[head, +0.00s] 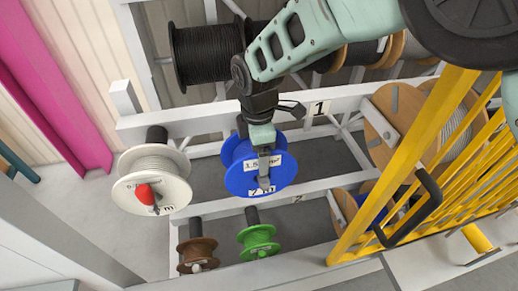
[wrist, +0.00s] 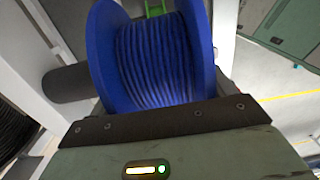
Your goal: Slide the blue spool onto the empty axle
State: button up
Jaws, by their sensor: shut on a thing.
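The blue spool (head: 280,177) is in front of the upper rack rail in the head view, right of the white spool. My gripper (head: 264,178) comes down over its labelled front and is shut on it. In the wrist view the blue spool (wrist: 155,62) fills the middle, with its wound cable between two flanges. A dark, bare axle (wrist: 70,84) sticks out from the white frame at left, toward the spool's flange. The flange hides the axle's end, so I cannot tell whether it enters the spool's bore.
A white spool (head: 150,192) with a red end piece hangs at left. Brown (head: 197,254) and green (head: 259,241) spools hang below. A yellow grille (head: 430,160) with a dark handle stands at right, near a wooden reel (head: 388,115). A black reel (head: 205,55) is behind my arm.

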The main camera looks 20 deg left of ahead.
jog(key=shift+w+f, duration=0.3)
jog(key=shift+w, duration=0.15)
jog(key=o, duration=1.4)
jog(key=shift+d+f, duration=0.1)
jog(key=shift+o, duration=0.2)
jog(key=shift+r+b, duration=0.4)
jog(key=r+b, duration=0.1)
jog(key=r, duration=0.5)
jog(key=shift+s+r+b, duration=0.2)
jog(key=shift+r+b, duration=0.15)
jog(key=shift+s+r, duration=0.15)
jog(key=shift+r, duration=0.2)
jog(key=shift+s, duration=0.1)
